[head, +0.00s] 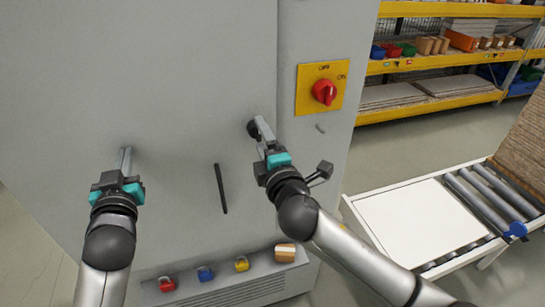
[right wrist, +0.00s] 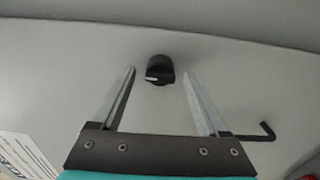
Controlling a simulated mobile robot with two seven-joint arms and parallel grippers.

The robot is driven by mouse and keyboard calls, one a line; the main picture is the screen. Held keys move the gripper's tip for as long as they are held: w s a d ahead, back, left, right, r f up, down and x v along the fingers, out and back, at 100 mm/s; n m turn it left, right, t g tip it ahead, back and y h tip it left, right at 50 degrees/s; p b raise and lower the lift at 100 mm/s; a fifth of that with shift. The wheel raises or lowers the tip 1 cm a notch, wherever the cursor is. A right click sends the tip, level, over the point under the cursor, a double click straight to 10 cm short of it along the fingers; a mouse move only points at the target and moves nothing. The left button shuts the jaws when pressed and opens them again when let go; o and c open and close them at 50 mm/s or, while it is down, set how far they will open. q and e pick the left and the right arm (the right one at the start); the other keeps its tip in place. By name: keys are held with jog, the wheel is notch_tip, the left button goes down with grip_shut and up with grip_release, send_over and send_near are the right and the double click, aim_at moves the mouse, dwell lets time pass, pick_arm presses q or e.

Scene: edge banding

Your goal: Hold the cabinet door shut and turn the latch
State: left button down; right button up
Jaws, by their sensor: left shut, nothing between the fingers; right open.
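The grey cabinet door (head: 190,70) fills the left of the head view and looks flush with the frame at its right seam. The latch is a round black knob (head: 252,129) near that seam; in the right wrist view the knob (right wrist: 158,66) has a white mark lying roughly sideways. My left gripper (head: 126,158) is shut and empty, its fingertips at the door's left part; whether they touch cannot be told. My right gripper (head: 262,128) is open, with the knob showing between and just beyond its fingertips (right wrist: 160,74).
A dark bar handle (head: 221,188) stands on the door between my grippers. A red switch (head: 324,92) on a yellow plate sits right of the seam. Below is a ledge with padlocks (head: 206,273) and a small box (head: 285,253). A roller table (head: 425,222) stands at right.

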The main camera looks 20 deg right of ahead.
pick_arm(q)
jog(key=shift+r, duration=0.15)
pick_arm(e)
jog(key=s, duration=1)
jog(key=shift+s, duration=0.4)
pick_arm(q)
jog(key=s+p, duration=0.2)
jog(key=s, duration=0.6)
pick_arm(e)
jog(key=shift+r, duration=1)
pick_arm(q)
jog(key=shift+f, duration=0.2)
pick_arm(e)
jog(key=shift+w, duration=0.1)
